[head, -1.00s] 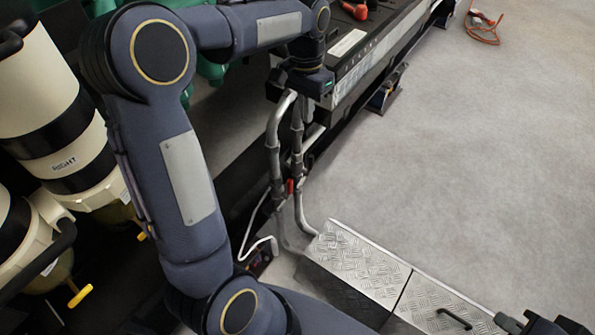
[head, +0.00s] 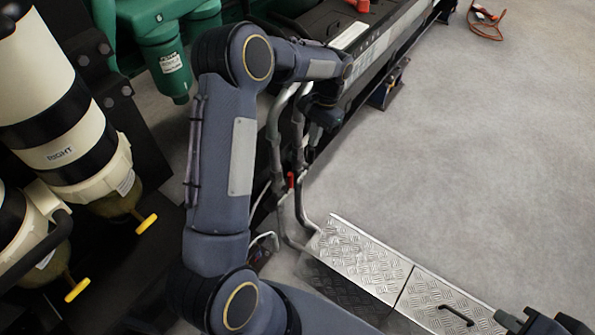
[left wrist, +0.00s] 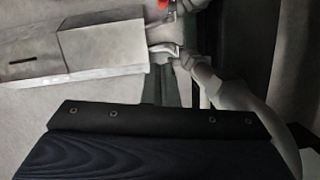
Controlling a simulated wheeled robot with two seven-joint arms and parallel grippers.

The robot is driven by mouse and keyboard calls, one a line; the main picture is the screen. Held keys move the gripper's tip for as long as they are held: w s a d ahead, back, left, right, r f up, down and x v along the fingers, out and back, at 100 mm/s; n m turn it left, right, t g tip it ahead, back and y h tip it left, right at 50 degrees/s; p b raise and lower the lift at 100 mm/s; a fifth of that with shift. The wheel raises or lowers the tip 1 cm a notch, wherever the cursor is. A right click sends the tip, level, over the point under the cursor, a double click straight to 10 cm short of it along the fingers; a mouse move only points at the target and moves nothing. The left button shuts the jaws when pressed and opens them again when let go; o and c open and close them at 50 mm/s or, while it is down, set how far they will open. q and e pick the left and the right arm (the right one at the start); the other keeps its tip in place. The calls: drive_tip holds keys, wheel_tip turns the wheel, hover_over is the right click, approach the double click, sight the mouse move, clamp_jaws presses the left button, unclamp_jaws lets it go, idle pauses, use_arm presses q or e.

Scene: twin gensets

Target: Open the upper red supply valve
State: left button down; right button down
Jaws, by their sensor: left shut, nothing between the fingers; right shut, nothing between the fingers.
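A small red valve handle (head: 291,180) sits on the grey pipes (head: 276,140) below the front edge of the dark engine housing. Small red parts (left wrist: 163,4) show at the top edge of the left wrist view; I cannot tell which valve they belong to. My left gripper (head: 326,117) is shut and empty, in front of the pipes, above and to the right of the red handle and apart from it. Its fingertips are hard to make out. My right gripper (head: 545,324) is shut and empty at the bottom right, partly cut off.
Metal tread-plate steps (head: 350,260) with a black handle stand below the pipes. Cream cylinders (head: 60,110) with yellow taps stand at the left, and green filter housings (head: 165,60) at the top. An orange cable (head: 485,30) lies on the open grey floor to the right.

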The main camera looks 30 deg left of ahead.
sight(290, 183)
use_arm(q)
drive_tip(key=s+a+f+b, duration=0.1)
drive_tip(key=s+f+b, duration=0.1)
drive_tip(key=s+f, duration=0.4)
wheel_tip(290, 183, down, 3)
drive_tip(key=shift+a+f+b, duration=0.1)
drive_tip(key=shift+a+b, duration=0.2)
drive_tip(key=shift+a, duration=0.05)
drive_tip(key=shift+s, duration=0.1)
drive_tip(key=shift+s+a+p, duration=0.1)
drive_tip(key=shift+s+p, duration=0.2)
drive_tip(key=shift+s, duration=0.25)
